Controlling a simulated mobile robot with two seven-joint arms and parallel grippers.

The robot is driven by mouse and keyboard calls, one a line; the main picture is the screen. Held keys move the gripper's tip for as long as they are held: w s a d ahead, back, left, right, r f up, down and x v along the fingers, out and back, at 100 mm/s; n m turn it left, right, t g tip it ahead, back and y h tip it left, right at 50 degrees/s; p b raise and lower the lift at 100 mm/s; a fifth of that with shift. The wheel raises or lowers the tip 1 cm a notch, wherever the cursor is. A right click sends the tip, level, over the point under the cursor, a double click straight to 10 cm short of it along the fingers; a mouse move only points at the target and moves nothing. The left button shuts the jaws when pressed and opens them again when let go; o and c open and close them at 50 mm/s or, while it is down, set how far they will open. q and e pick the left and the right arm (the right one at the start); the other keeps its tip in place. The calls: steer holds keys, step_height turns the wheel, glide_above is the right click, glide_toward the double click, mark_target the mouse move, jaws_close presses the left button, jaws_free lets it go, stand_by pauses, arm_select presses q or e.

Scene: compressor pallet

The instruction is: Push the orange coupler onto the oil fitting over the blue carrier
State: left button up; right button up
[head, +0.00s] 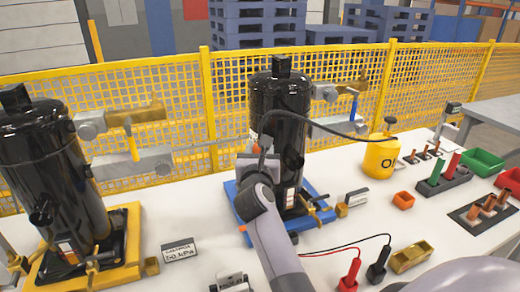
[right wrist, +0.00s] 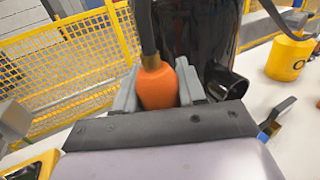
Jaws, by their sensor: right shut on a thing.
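The orange coupler (right wrist: 157,86) is upright between the two grey fingers of my right gripper (right wrist: 158,80), which is shut on it. A black hose leaves the coupler's top. In the head view my right gripper (head: 256,166) is in front of the black compressor (head: 281,105) on the blue carrier (head: 240,217); the coupler is mostly hidden there. In the wrist view, a black pipe stub (right wrist: 226,84) sticks out of the compressor, right of the coupler and apart from it. I cannot make out the oil fitting or any contact with it. My left gripper is not in view.
The hose (head: 325,127) arches to a yellow canister (head: 380,157) at right. A second compressor (head: 45,175) stands on a yellow carrier (head: 120,220) at left. Small bins, test leads and a gauge lie on the white table. A yellow mesh fence (head: 160,85) stands behind.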

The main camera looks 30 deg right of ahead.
steer(key=shift+f+b, duration=1.5)
steer(key=shift+f, duration=0.45)
steer(key=o, duration=1.3)
step_height(320, 180, up, 20)
steer(key=p, duration=0.2)
steer(key=shift+p, duration=0.3)
